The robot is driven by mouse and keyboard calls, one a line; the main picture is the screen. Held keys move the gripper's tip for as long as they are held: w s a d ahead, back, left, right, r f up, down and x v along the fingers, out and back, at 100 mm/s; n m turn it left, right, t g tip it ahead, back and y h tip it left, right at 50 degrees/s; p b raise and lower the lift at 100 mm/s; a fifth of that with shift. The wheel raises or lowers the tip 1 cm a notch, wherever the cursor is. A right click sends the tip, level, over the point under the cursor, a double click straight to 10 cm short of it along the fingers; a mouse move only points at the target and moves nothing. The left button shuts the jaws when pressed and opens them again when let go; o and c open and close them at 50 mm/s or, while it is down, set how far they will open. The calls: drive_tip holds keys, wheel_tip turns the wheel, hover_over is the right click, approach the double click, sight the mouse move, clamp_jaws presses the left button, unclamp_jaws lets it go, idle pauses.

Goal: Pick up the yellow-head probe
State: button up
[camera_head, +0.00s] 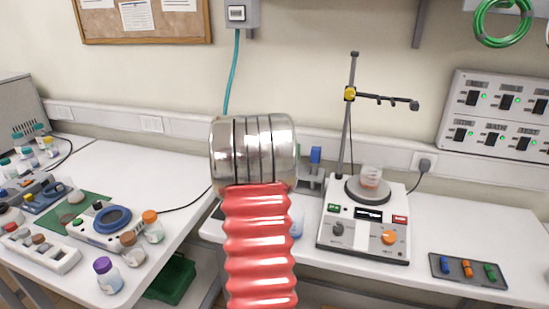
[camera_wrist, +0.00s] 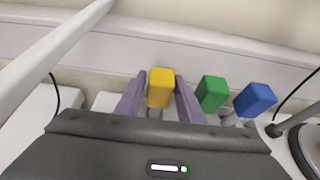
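The yellow-head probe (camera_wrist: 160,88) shows in the wrist view, its square yellow head between the two purple-grey fingers of my gripper (camera_wrist: 161,95). The fingers stand on either side of the head, with narrow gaps seeming to remain, so the gripper looks open around it. A green-head probe (camera_wrist: 211,93) and a blue-head probe (camera_wrist: 255,99) stand to its right in the same row. In the head view the blue head (camera_head: 316,155) shows, while the yellow head and my gripper are hidden behind my red ribbed arm.
A hotplate stirrer (camera_head: 362,235) with a beaker (camera_head: 371,176) and a clamp stand (camera_head: 347,130) stands right of the probes. A dark tray (camera_head: 468,270) with coloured pieces lies at the right. Jars and devices crowd the left table (camera_head: 170,165).

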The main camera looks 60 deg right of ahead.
drive_tip(key=c, duration=0.7)
drive_tip(key=shift+r, duration=0.15)
drive_tip(key=shift+c, duration=0.2)
wheel_tip(320, 180, up, 12)
drive_tip(key=shift+f, duration=0.15)
drive_tip(key=s+a, duration=0.2)
drive_tip(key=a, duration=1.5)
drive_tip(key=shift+s+a, duration=0.4)
drive_tip(key=shift+s, duration=0.15)
